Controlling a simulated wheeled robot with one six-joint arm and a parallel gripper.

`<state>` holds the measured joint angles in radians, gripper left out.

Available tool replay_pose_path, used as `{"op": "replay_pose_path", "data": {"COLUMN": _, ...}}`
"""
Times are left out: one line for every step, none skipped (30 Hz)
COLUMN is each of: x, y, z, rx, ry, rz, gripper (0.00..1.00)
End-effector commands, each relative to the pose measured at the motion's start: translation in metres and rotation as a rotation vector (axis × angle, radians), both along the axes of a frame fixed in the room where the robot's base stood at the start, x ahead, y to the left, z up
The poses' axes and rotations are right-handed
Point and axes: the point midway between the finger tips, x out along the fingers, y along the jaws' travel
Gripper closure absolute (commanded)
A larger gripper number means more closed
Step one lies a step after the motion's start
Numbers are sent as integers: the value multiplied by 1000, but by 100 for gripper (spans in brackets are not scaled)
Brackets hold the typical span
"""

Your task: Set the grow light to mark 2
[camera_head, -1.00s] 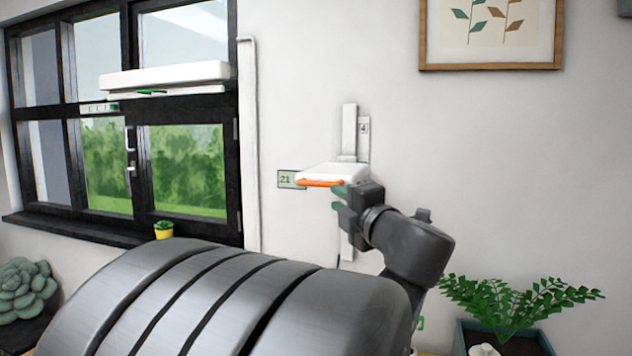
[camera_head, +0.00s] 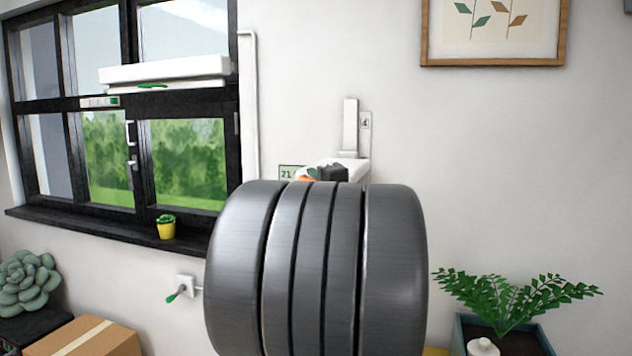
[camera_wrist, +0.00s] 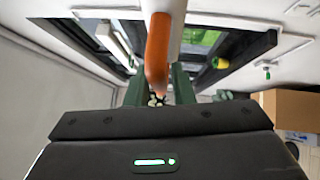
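The grow light (camera_head: 343,168) is a white lamp head on a vertical white rail (camera_head: 350,125) on the wall. A small label reading 4 (camera_head: 365,122) is beside the rail. Its orange handle (camera_head: 305,178) shows only partly in the head view, as my arm covers the lower rail and any lower marks. In the wrist view the orange handle (camera_wrist: 157,55) lies lengthwise between the two green fingers of my gripper (camera_wrist: 158,82). The fingers are apart, with a gap on each side of the handle.
A display reading 21 (camera_head: 288,172) is on the wall left of the lamp. A black-framed window (camera_head: 130,120) with a small yellow pot (camera_head: 166,229) is at left. A fern planter (camera_head: 510,325) stands below right.

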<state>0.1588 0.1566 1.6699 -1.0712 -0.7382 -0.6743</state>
Motion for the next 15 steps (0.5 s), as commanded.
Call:
{"op": "replay_pose_path", "data": {"x": 0, "y": 0, "z": 0, "rx": 0, "ry": 0, "rz": 0, "gripper": 78}}
{"op": "replay_pose_path", "data": {"x": 0, "y": 0, "z": 0, "rx": 0, "ry": 0, "rz": 0, "gripper": 82}}
{"op": "replay_pose_path", "data": {"x": 0, "y": 0, "z": 0, "rx": 0, "ry": 0, "rz": 0, "gripper": 90}}
{"op": "replay_pose_path", "data": {"x": 0, "y": 0, "z": 0, "rx": 0, "ry": 0, "rz": 0, "gripper": 96}}
{"op": "replay_pose_path", "data": {"x": 0, "y": 0, "z": 0, "rx": 0, "ry": 0, "rz": 0, "gripper": 100}}
{"op": "replay_pose_path", "data": {"x": 0, "y": 0, "z": 0, "rx": 0, "ry": 0, "rz": 0, "gripper": 100}}
{"op": "replay_pose_path", "data": {"x": 0, "y": 0, "z": 0, "rx": 0, "ry": 0, "rz": 0, "gripper": 100}}
{"op": "replay_pose_path", "data": {"x": 0, "y": 0, "z": 0, "rx": 0, "ry": 0, "rz": 0, "gripper": 100}}
{"op": "replay_pose_path", "data": {"x": 0, "y": 0, "z": 0, "rx": 0, "ry": 0, "rz": 0, "gripper": 100}}
{"op": "replay_pose_path", "data": {"x": 0, "y": 0, "z": 0, "rx": 0, "ry": 0, "rz": 0, "gripper": 100}}
{"op": "replay_pose_path", "data": {"x": 0, "y": 0, "z": 0, "rx": 0, "ry": 0, "rz": 0, "gripper": 100}}
{"op": "replay_pose_path", "data": {"x": 0, "y": 0, "z": -1, "rx": 0, "ry": 0, "rz": 0, "gripper": 100}}
{"op": "replay_pose_path", "data": {"x": 0, "y": 0, "z": -2, "rx": 0, "ry": 0, "rz": 0, "gripper": 100}}
{"op": "replay_pose_path", "data": {"x": 0, "y": 0, "z": -4, "rx": 0, "ry": 0, "rz": 0, "gripper": 100}}
{"op": "replay_pose_path", "data": {"x": 0, "y": 0, "z": -6, "rx": 1, "ry": 0, "rz": 0, "gripper": 100}}
